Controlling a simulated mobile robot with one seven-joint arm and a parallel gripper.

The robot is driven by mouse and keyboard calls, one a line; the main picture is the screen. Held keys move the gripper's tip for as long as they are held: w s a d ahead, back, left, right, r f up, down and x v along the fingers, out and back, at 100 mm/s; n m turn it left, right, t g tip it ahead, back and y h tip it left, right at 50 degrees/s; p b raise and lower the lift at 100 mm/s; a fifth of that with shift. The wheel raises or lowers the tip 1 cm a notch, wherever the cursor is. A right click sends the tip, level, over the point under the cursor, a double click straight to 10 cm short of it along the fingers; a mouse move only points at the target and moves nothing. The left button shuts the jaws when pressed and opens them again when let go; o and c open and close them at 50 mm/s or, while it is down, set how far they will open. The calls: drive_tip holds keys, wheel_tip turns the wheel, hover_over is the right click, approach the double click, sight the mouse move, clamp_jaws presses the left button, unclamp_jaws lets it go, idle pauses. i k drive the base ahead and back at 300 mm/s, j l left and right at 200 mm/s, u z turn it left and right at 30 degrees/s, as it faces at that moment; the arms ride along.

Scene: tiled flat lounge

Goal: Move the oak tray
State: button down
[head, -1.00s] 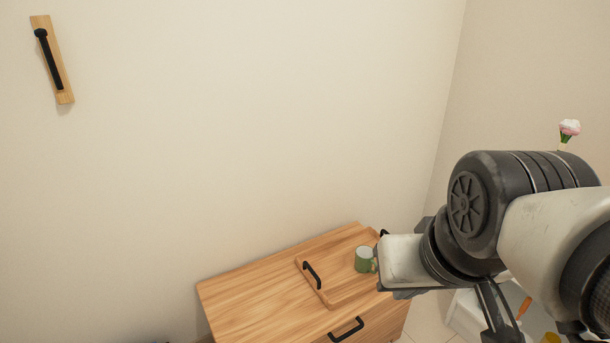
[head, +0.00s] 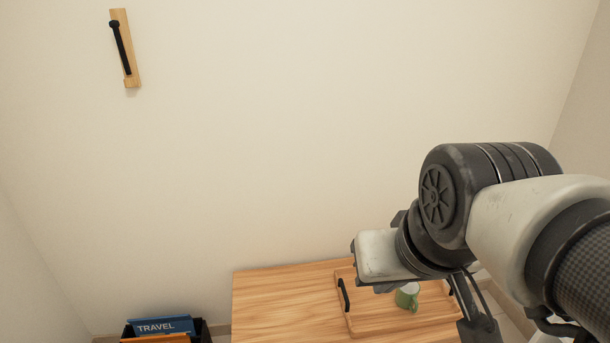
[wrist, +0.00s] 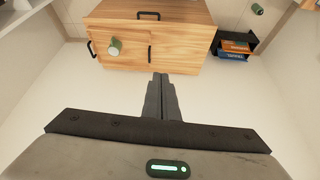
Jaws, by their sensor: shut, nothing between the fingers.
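The oak tray (head: 372,323) is a light wooden tray with black handles at its two ends. It lies on the wooden cabinet at the lower right of the head view, partly hidden by my arm. A green mug (head: 404,299) stands on it. In the wrist view the tray (wrist: 133,52) and mug (wrist: 114,46) are at the upper left, on the cabinet top. My gripper (wrist: 161,77) is shut and empty, its fingertips apart from the tray and appearing just below the cabinet's edge in the wrist view. My arm covers the tray's far right part in the head view.
The wooden cabinet (head: 272,300) stands by the wall; its top left of the tray is bare. A black box (head: 203,332) with books, one marked TRAVEL (head: 160,327), is at its left. A wooden wall piece with a black bar (head: 124,50) hangs upper left. Pale floor (wrist: 225,95) is clear.

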sight(367, 314)
drive_tip(key=i+l, duration=0.15)
drive_tip(key=l, duration=0.25)
drive_tip(key=i+l+u, duration=0.1)
drive_tip(key=l, duration=0.35)
drive_tip(key=i+l, duration=0.1)
drive_tip(key=l, duration=0.3)
drive_tip(key=i+l+u, duration=0.1)
drive_tip(key=l, duration=0.35)
